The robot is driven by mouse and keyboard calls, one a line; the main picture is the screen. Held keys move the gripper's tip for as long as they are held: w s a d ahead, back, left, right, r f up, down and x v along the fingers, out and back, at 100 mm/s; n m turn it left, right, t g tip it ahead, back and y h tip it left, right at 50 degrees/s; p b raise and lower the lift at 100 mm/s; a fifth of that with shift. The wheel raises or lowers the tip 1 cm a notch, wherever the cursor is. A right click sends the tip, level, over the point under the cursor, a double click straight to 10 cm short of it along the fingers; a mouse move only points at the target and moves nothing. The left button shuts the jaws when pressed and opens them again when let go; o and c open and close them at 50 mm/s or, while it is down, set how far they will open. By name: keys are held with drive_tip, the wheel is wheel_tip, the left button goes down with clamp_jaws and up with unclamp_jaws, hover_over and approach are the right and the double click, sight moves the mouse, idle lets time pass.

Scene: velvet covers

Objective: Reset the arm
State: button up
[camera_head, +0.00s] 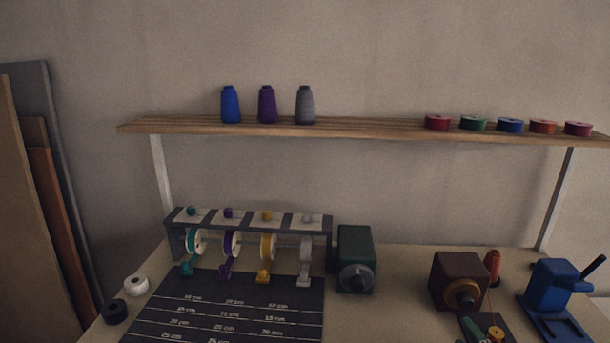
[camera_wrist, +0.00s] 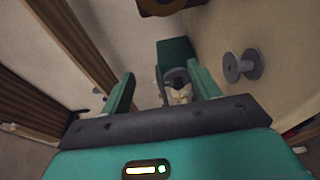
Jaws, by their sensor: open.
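My gripper (camera_wrist: 161,72) shows in the wrist view with its two green fingers spread apart. I see nothing held between them. Beyond the fingers, in the gap, are a dark green block (camera_wrist: 176,52) and a small pale object, both apart from the fingers as far as I can tell. The wrist view is strongly tilted. I cannot make out my gripper in the head view, so its place over the table is unclear.
In the head view, a ribbon rack (camera_head: 250,219) stands behind a dark measuring mat (camera_head: 228,308). A green box (camera_head: 355,250), a brown box (camera_head: 456,275) and a blue press (camera_head: 552,284) stand to its right. A shelf (camera_head: 370,127) with spools runs above. A grey spool (camera_wrist: 242,67) shows in the wrist view.

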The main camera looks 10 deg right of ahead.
drive_tip(key=a+r+n+g+y, duration=0.4)
drive_tip(key=a+n+y, duration=0.1)
drive_tip(key=a+n, duration=0.65)
drive_tip(key=a+r+n+g+y, duration=0.4)
drive_tip(key=a+n+g+y, duration=0.1)
drive_tip(key=a+n, duration=0.65)
drive_tip(key=s+a+r+n+g+h, duration=0.25)
drive_tip(key=s+a+n+g, duration=0.55)
drive_tip(key=n, duration=0.6)
drive_tip(key=s+r+n+t+h, duration=0.4)
drive_tip(key=s+r+n+h, duration=0.2)
drive_tip(key=n, duration=1.1)
wheel_tip(320, 180, up, 2)
drive_tip(key=shift+s+d+r+t+h, duration=0.15)
drive_tip(key=shift+r+t+h, duration=0.1)
drive_tip(key=shift+t+h, duration=0.25)
